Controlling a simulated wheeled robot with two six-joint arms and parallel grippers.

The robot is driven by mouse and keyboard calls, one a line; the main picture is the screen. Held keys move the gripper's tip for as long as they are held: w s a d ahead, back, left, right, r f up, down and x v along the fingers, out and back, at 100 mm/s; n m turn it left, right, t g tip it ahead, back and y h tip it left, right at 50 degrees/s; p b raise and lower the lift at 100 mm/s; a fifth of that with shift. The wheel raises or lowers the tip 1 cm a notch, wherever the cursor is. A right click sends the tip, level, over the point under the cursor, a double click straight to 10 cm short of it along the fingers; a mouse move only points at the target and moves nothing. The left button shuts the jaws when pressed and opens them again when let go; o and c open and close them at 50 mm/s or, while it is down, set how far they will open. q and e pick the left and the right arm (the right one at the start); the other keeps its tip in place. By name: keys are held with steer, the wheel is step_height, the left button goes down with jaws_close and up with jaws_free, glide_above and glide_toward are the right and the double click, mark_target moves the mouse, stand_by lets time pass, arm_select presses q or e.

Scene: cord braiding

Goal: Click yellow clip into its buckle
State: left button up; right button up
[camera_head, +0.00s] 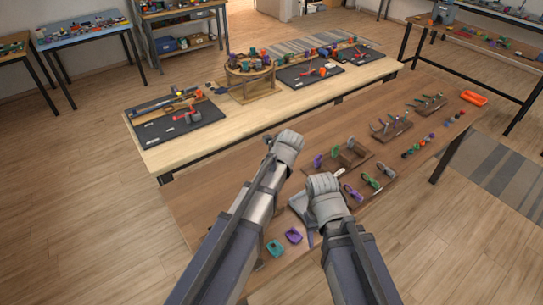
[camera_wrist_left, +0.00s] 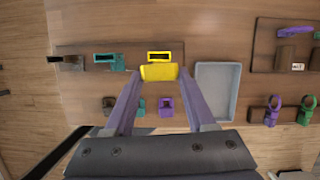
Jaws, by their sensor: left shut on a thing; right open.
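In the left wrist view my left gripper (camera_wrist_left: 159,76) is shut on the yellow clip (camera_wrist_left: 159,72). The yellow buckle (camera_wrist_left: 159,53), a dark-centred frame, lies on a brown strip just above the clip in that view. Clip and buckle appear lined up side to side. They are very close, and I cannot tell whether they touch. In the head view my left arm hides its gripper, the yellow clip and the buckle. My right gripper (camera_head: 311,238) is open, mostly hidden by its arm, low near the grey tray (camera_head: 302,213).
A teal buckle (camera_wrist_left: 110,60) and a black buckle (camera_wrist_left: 65,62) lie left of the yellow one. A purple clip (camera_wrist_left: 166,105) and a teal clip (camera_wrist_left: 140,106) lie nearer. The grey tray (camera_wrist_left: 217,121) stands right. Racks with pliers (camera_head: 391,127) fill the table's far right.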

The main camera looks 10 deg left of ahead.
arm_select(q)
steer(key=shift+w+a+r+m, duration=0.15)
steer(key=shift+a+r+m, duration=0.15)
steer(key=shift+a+r, duration=0.3)
steer(key=shift+w+a+r+t, duration=0.15)
steer(key=shift+a+r+t, duration=0.05)
steer(key=shift+r+t, duration=0.2)
steer(key=shift+w+f, duration=0.1)
steer(key=shift+f, duration=0.05)
arm_select(e)
steer(key=shift+w+r, duration=0.4)
steer(key=shift+r, duration=0.1)
arm_select(q)
steer(key=shift+f, duration=0.2)
arm_select(e)
steer(key=shift+f, duration=0.2)
arm_select(q)
step_height(320, 180, down, 6)
steer(key=b, duration=0.6)
steer(key=shift+f+b, duration=0.25)
steer(key=shift+b, duration=0.1)
arm_select(e)
step_height(320, 180, down, 7)
steer(key=shift+r, duration=0.2)
arm_select(q)
steer(key=o, duration=0.7)
jaws_close()
